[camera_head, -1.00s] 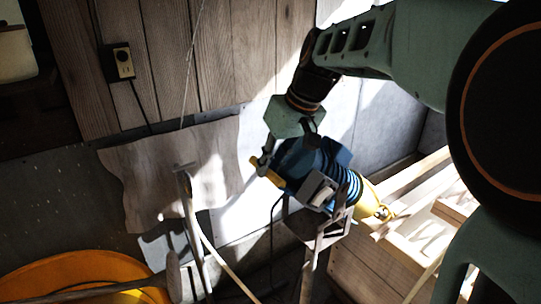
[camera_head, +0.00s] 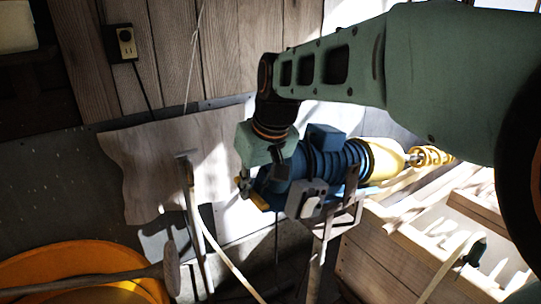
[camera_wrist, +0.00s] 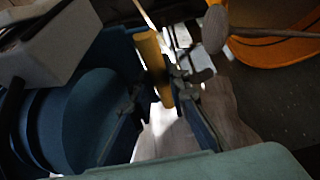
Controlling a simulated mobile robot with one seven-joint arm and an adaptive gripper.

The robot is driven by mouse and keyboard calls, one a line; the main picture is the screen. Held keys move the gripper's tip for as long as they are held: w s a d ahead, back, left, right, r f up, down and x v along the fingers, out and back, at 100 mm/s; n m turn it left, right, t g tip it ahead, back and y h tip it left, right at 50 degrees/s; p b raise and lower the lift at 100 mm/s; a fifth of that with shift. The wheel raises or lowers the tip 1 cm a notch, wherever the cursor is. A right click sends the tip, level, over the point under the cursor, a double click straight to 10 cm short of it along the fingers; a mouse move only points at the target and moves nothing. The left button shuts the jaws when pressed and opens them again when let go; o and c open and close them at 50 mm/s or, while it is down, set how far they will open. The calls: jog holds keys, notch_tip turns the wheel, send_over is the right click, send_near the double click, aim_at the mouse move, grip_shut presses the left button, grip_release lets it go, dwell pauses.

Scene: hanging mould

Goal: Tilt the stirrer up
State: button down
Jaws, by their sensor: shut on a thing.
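The stirrer (camera_head: 340,160) is a blue ribbed machine with a yellow nose (camera_head: 386,159) and a coiled yellow whisk (camera_head: 432,156) on its right end. It lies nearly level on a metal stand (camera_head: 325,225), whisk end slightly higher. My gripper (camera_head: 245,186) is shut on the yellow handle (camera_head: 256,200) at the stirrer's left end. In the wrist view the yellow handle (camera_wrist: 153,66) stands by the gripper's fingers, beside the blue body (camera_wrist: 80,115). The exact finger contact is dark and partly hidden.
A wooden crate (camera_head: 375,262) stands at right, below the whisk. An orange tub (camera_head: 75,262) is at lower left, with a pole-mounted wooden tool (camera_head: 190,215) beside it. A plank wall with an outlet (camera_head: 126,42) is behind.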

jog(key=shift+s+a+f, duration=0.4)
jog(key=shift+s, duration=0.05)
jog(key=c, duration=1.8)
grip_release()
jog(key=shift+s+a, duration=0.15)
jog(key=shift+a, duration=0.05)
jog(key=shift+c, duration=0.2)
jog(key=shift+d, duration=0.2)
notch_tip(320, 180, up, 11)
jog(key=shift+w, duration=0.3)
jog(key=shift+f, duration=0.1)
